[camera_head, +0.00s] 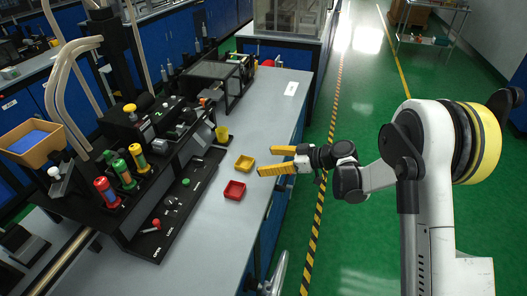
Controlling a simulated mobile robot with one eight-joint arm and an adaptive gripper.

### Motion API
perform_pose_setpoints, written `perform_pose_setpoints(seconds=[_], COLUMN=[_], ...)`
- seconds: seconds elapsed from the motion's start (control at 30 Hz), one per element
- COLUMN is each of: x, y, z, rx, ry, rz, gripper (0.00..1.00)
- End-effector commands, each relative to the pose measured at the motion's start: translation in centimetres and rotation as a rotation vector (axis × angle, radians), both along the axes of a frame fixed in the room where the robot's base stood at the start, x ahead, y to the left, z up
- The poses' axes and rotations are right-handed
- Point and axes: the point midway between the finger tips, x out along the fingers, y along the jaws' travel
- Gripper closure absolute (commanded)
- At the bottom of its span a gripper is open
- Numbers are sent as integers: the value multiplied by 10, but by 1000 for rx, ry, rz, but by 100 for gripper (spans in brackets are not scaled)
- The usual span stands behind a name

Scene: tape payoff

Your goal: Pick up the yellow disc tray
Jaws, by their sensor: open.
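The yellow disc tray (244,163) is a small, shallow square tray lying on the grey bench top near its right edge. My gripper (264,161) has two yellow fingers and reaches in from the right. Its fingers are apart with nothing between them. In the picture the fingertips are just right of the yellow tray, and they look apart from it. I cannot tell how high the gripper is above the bench.
A red tray (234,190) lies just in front of the yellow one. A black machine (150,170) with coloured knobs fills the left of the bench (207,235). The green floor (345,235) is open at right.

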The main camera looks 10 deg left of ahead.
Motion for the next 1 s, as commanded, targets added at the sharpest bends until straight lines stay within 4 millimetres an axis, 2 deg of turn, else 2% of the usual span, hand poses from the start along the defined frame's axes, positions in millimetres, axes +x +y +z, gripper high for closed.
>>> perform_pose_setpoints(seconds=[0.17, 0.4, 0.63, 0.83, 1.0], x=[1, 7, 10, 14, 17], y=[14, 48, 67, 97, 104], z=[-10, -26, -32, -44, -44], rx=[15, 15, 14, 13, 12], ry=[-17, -16, -16, -15, -16], rz=[20, 20, 17, 18, 14], gripper=[21, 21, 21, 21, 21])
